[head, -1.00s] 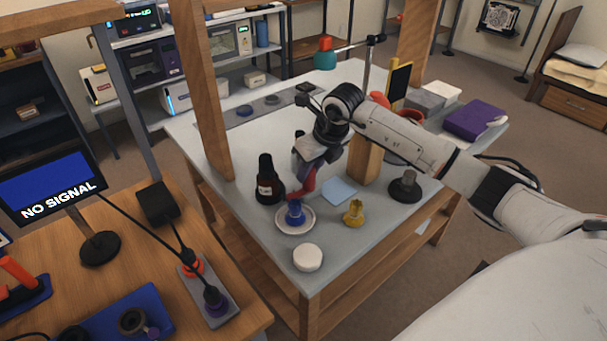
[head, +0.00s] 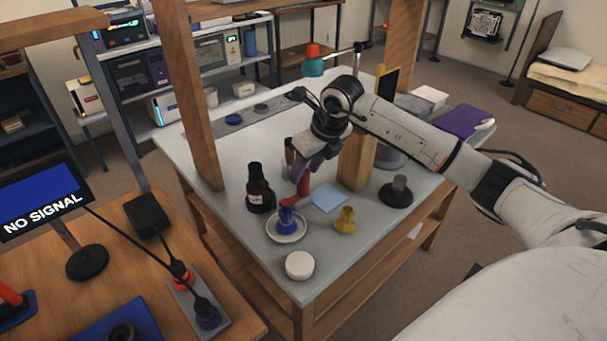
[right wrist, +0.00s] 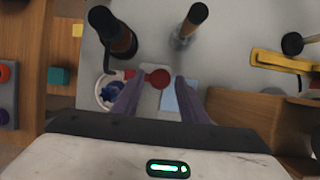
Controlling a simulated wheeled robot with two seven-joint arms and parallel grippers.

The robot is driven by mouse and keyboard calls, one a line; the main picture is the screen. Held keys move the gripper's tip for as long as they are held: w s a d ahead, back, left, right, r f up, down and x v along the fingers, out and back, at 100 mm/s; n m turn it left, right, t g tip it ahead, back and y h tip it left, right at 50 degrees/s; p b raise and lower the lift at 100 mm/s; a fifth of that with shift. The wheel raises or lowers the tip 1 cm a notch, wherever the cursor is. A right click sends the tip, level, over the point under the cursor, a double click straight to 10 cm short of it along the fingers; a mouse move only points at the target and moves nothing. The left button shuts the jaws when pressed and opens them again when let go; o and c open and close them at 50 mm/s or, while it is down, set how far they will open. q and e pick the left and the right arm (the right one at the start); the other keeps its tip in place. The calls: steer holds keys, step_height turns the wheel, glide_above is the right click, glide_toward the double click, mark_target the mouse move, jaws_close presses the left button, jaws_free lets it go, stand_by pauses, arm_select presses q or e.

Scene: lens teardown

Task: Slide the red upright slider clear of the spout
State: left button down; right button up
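The red upright slider (head: 303,187) stands on the grey table, with a low red arm reaching left toward the blue piece (head: 286,219) on a white saucer (head: 272,232). In the right wrist view its round red top (right wrist: 159,78) shows between and just beyond my fingertips. My right gripper (right wrist: 159,88) is open, its purple fingers on either side of the red top with small gaps. In the head view the right gripper (head: 308,172) is right above the slider and partly hides it. I cannot clearly make out the spout. My left gripper is not in view.
A dark bottle (head: 257,188) stands left of the slider. A light blue sheet (head: 329,198), yellow piece (head: 345,219), white round lid (head: 299,265) and black-based post (head: 396,190) are nearby. A wooden block (head: 355,165) stands close behind right.

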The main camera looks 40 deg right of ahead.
steer(key=v, duration=0.7)
steer(key=shift+r, duration=0.3)
steer(key=shift+s, duration=0.1)
